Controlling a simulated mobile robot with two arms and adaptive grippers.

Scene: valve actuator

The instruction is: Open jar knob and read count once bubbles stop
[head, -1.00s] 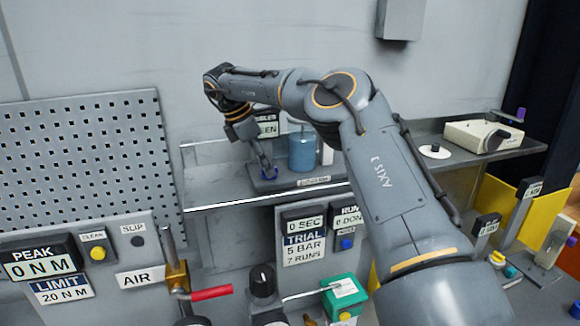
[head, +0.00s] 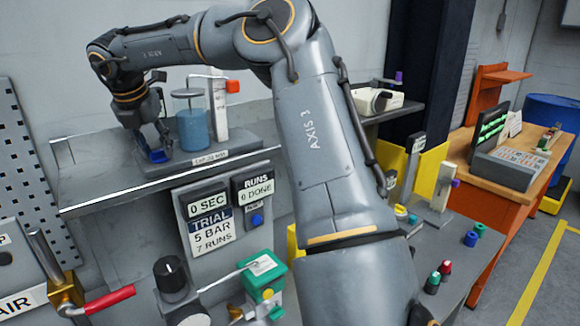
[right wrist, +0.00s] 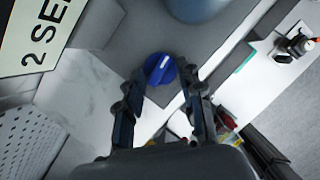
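The jar (head: 192,128) with blue liquid stands on a grey base on the wall shelf. The blue jar knob (head: 157,155) sits at the left of that base. My right gripper (head: 152,144) points down at the knob from above. In the right wrist view the knob (right wrist: 160,68) has a white mark and lies between the fingertips of my right gripper (right wrist: 159,76). The fingers are apart, with gaps visible on both sides of the knob. A count sign (right wrist: 38,32) in the right wrist view reads "2 SE", cut off. I cannot make out bubbles. My left gripper is not in view.
A white post (head: 217,108) with a red-tipped lever stands right of the jar. Below the shelf are a trial panel (head: 212,216) reading 0 SEC, 5 BAR, 7 RUNS, a red-handled valve (head: 108,300) and a green box (head: 263,272). My right arm crosses the middle.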

